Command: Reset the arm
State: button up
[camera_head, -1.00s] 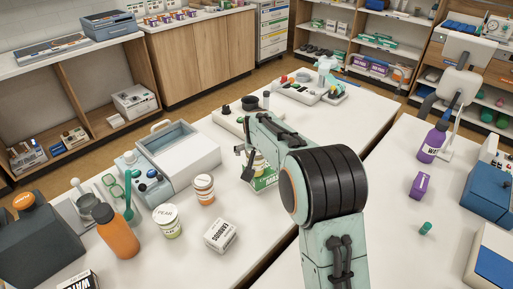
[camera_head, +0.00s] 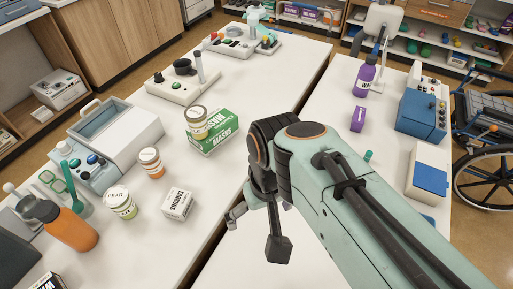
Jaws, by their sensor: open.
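My gripper (camera_head: 238,214) hangs at the right edge of the left table (camera_head: 255,95), close to the gap between the two tables. It is partly hidden behind my arm links. I see nothing between its fingers. My arm reaches in from the lower right of the head view.
On the left table are a green masks box (camera_head: 213,132), a jar (camera_head: 196,122) by it, an orange-labelled jar (camera_head: 151,162), a pear jar (camera_head: 121,203), a white box (camera_head: 177,204) and an orange bottle (camera_head: 72,230). A purple bottle (camera_head: 366,76) stands on the right table.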

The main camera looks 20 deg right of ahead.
jog(key=s+f+g, duration=0.1)
jog(key=s+f, duration=0.1)
jog(key=s, duration=0.5)
jog(key=shift+s, duration=0.4)
